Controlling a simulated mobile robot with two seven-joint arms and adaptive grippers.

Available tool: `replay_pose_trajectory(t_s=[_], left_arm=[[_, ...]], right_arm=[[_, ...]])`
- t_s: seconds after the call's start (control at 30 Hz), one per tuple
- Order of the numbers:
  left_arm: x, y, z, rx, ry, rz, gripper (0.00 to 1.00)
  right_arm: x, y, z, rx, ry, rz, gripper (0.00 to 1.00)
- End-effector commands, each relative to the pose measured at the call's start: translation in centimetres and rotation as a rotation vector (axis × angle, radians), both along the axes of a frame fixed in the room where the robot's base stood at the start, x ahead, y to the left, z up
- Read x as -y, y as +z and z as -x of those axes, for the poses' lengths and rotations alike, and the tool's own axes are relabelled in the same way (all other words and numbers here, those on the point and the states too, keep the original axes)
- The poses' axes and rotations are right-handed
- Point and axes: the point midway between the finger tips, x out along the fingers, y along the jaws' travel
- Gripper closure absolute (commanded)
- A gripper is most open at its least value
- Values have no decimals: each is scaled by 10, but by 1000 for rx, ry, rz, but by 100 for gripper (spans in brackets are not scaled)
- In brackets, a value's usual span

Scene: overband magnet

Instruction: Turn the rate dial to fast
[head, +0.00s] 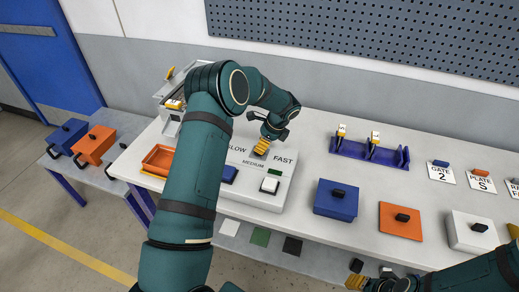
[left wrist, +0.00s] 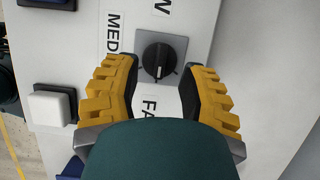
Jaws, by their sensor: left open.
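The rate dial (left wrist: 158,58) is a round black knob on a grey square plate in the left wrist view. The labels MEDIUM, cut off, and FAST, partly covered, stand beside it, with the end of SLOW above. A small light mark shows on the knob's lower side; its exact setting is hard to read. My left gripper (left wrist: 161,76) is open, its yellow-padded fingers on either side of the knob's lower part, with visible gaps. In the head view my left gripper (head: 262,148) is over the panel and hides the dial. My right gripper (head: 357,274) is at the bottom edge, partly visible.
The white control panel (head: 245,190) also carries a white button (head: 270,186) and a blue button (head: 229,174).

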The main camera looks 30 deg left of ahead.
Motion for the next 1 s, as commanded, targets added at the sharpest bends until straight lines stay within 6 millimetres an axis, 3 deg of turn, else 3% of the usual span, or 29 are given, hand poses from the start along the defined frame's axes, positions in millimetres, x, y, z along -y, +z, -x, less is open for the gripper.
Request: replay_pose_trajectory(t_s=[0.23,0.63,0.73,0.77,1.0], left_arm=[[-10,-26,2,0,0,1,59],[-12,-31,3,0,0,0,59],[-12,-31,3,0,0,0,94],[-12,-31,3,0,0,0,100],[-12,-31,3,0,0,0,100]], right_arm=[[0,-2,1,-2,2,0,53],[0,-2,1,-2,2,0,53],[0,-2,1,-2,2,0,53],[0,-2,1,-2,2,0,53],[0,-2,1,-2,2,0,53]])
